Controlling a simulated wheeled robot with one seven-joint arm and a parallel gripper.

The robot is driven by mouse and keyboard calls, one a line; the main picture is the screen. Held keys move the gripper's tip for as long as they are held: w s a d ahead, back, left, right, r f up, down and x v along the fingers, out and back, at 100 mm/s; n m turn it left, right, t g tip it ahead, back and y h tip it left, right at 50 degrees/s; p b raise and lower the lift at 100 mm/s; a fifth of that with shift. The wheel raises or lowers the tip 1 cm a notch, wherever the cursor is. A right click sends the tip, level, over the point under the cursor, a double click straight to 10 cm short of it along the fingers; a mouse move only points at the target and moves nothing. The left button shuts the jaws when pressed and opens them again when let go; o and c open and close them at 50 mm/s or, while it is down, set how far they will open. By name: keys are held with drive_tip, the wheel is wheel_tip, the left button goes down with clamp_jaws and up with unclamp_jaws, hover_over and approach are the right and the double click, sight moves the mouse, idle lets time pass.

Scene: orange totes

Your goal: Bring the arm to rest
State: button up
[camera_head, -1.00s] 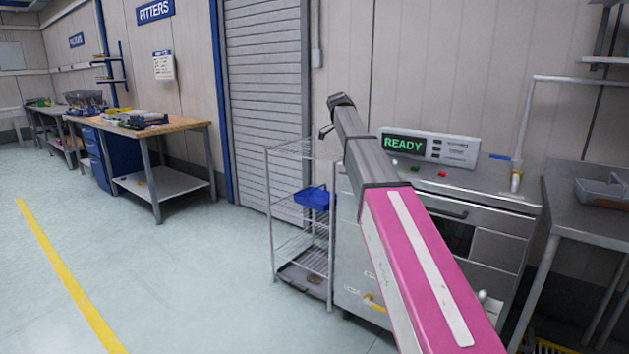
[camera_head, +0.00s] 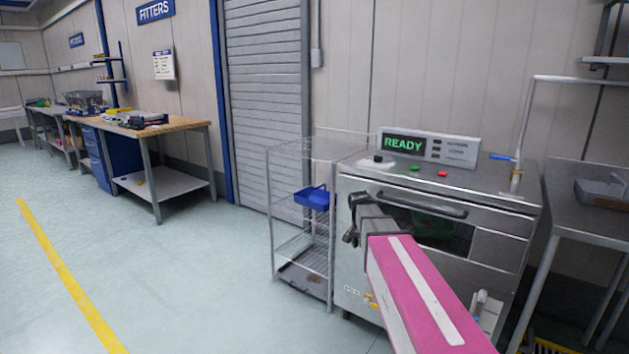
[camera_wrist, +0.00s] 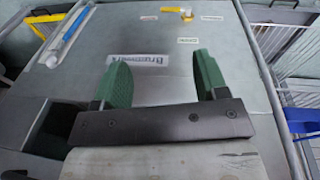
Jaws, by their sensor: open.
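My arm (camera_head: 415,290), pink with a white stripe, reaches in from the bottom right of the head view. In the head view my gripper's fingers are too small and dark to make out.
The machine has a lit READY display (camera_head: 404,145) and a door handle (camera_head: 425,205). A wire rack (camera_head: 272,215) with a blue basket (camera_head: 312,197) stands just left of it. A steel table (camera_head: 565,215) is at right. The floor (camera_head: 180,270) at left is clear.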

drive_tip(key=s+f+n+y, duration=0.1)
drive_tip(key=s+f+n, duration=0.2)
drive_tip(key=s+f, duration=0.3)
drive_tip(key=s+f+n, duration=0.3)
drive_tip(key=s+f, duration=0.4)
drive_tip(key=s, duration=0.5)
drive_tip(key=shift+s+d+f+y, duration=0.2)
drive_tip(key=shift+d+y, duration=0.15)
drive_tip(key=shift+y, duration=0.05)
idle(0.5)
